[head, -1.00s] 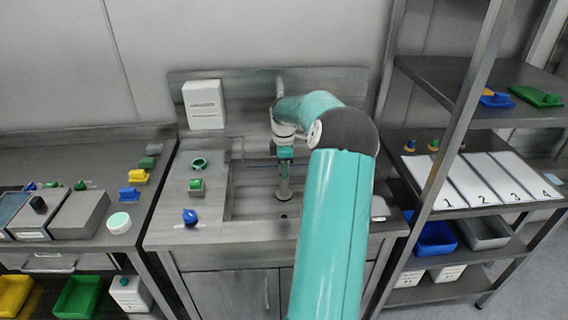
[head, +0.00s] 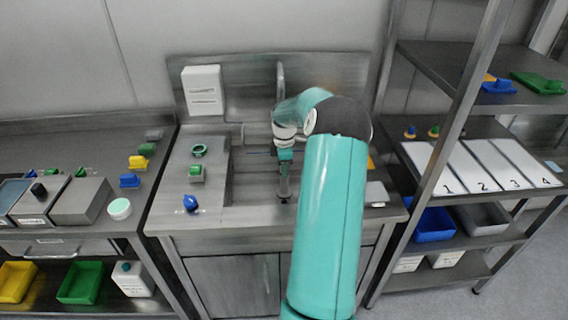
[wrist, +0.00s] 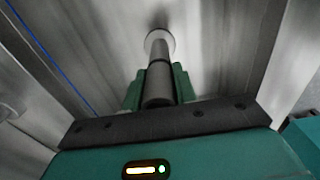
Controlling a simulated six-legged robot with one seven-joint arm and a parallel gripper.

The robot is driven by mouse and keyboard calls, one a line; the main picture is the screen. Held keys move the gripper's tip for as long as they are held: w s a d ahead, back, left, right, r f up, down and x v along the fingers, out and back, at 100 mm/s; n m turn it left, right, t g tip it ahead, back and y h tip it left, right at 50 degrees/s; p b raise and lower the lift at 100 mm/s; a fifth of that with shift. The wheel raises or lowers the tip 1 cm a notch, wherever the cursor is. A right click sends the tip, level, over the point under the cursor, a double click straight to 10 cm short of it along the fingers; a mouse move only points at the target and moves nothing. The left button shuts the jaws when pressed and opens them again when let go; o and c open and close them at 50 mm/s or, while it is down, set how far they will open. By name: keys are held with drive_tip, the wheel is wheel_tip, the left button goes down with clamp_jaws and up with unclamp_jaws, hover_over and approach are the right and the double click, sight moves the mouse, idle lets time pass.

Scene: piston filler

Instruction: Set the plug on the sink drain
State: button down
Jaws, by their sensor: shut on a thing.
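The plug (head: 284,184) is a grey upright stem with a wider round foot. My gripper (head: 285,154) is shut on its upper stem and holds it over the sink basin (head: 250,180). In the wrist view the green fingers (wrist: 158,84) clasp both sides of the stem, and the plug's pale round foot (wrist: 160,38) points away from me. The drain cannot be made out in either current view; the plug's foot may cover it. I cannot tell whether the foot touches the basin floor.
My arm crosses the sink's right side. A tap (head: 280,78) rises behind. A green ring (head: 199,150), a green block (head: 196,172) and a blue knob (head: 190,203) stand on the left rim. The shelf (head: 470,197) with numbered white panels is at right.

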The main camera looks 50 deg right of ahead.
drive_tip(key=shift+f, duration=2.4)
drive_tip(key=c, duration=0.6)
unclamp_jaws()
drive_tip(key=shift+r, duration=10.5)
